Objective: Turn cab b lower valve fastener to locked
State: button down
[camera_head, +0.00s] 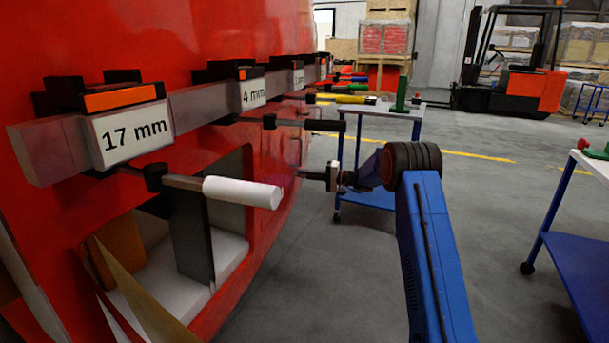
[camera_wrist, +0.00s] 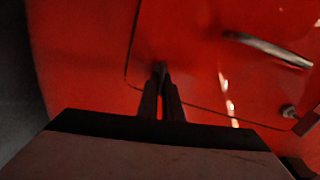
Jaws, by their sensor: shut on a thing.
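My gripper (camera_head: 302,174) reaches left to the red cab side in the head view, at the end of my blue arm. In the wrist view its two dark fingers (camera_wrist: 160,78) are close together at the edge of a red hatch panel (camera_wrist: 205,75). They are shut on a small dark fastener (camera_wrist: 158,67) at the panel's lower left area. The fingers hide most of it, so its turn position cannot be told. A second round fastener (camera_wrist: 288,111) shows on the right of the panel, apart from the gripper. A grey bar handle (camera_wrist: 270,48) sits above it.
A tool rack with a 17 mm label (camera_head: 132,133) and a white-handled tool (camera_head: 242,192) stands out from the red body at left. A blue trolley (camera_head: 375,190) is behind my wrist, another blue cart (camera_head: 585,245) at right. The grey floor between is clear.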

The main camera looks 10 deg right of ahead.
jog(key=shift+d+f+m, duration=0.1)
jog(key=shift+m, duration=0.7)
jog(key=c, duration=1.9)
grip_release()
jog(key=shift+c, duration=0.2)
jog(key=shift+d, duration=0.1)
jog(key=v, duration=1.7)
jog(key=shift+s+d, duration=0.1)
jog(key=shift+s, duration=0.05)
